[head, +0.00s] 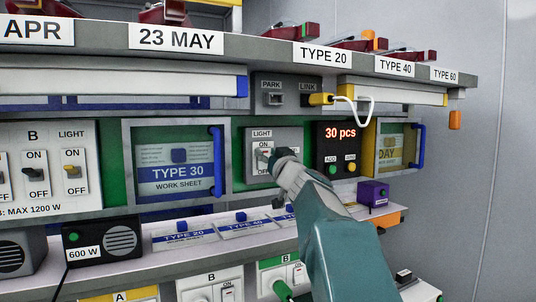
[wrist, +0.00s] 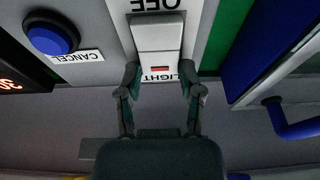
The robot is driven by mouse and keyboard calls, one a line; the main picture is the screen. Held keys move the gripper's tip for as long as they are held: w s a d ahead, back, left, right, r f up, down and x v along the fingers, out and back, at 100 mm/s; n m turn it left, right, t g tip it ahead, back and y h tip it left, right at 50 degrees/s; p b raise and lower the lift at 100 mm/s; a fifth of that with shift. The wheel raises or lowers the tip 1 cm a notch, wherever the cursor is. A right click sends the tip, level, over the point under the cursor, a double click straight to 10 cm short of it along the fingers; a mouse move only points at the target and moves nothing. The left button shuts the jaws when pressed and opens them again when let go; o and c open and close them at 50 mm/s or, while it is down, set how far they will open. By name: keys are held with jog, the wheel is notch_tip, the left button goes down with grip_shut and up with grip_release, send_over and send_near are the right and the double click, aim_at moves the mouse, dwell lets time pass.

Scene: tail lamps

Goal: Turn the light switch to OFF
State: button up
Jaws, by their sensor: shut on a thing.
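The light switch (head: 263,155) is on a grey panel labelled LIGHT, with ON above and OFF below, in the middle of the head view. My gripper (head: 277,160) is at it and covers its right side and part of the OFF label. In the wrist view the switch appears upside down as a white rocker (wrist: 157,36) with a small red mark, OFF at the top and LIGHT below. The exact contact and tilt are hard to tell.
The blue CANCEL button (wrist: 51,37) is close beside the switch. A display reading 30 pcs (head: 340,134) is to its right. The TYPE 30 cabinet door (head: 175,185) with a blue handle is to its left. A white cable (head: 362,108) hangs above right.

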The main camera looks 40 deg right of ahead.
jog(key=shift+f+t, duration=0.25)
jog(key=shift+t, duration=0.05)
jog(key=shift+f+t, duration=0.1)
jog(key=shift+t, duration=0.4)
jog(key=shift+h, duration=0.4)
jog(key=o, duration=1.1)
jog(key=shift+o, duration=0.2)
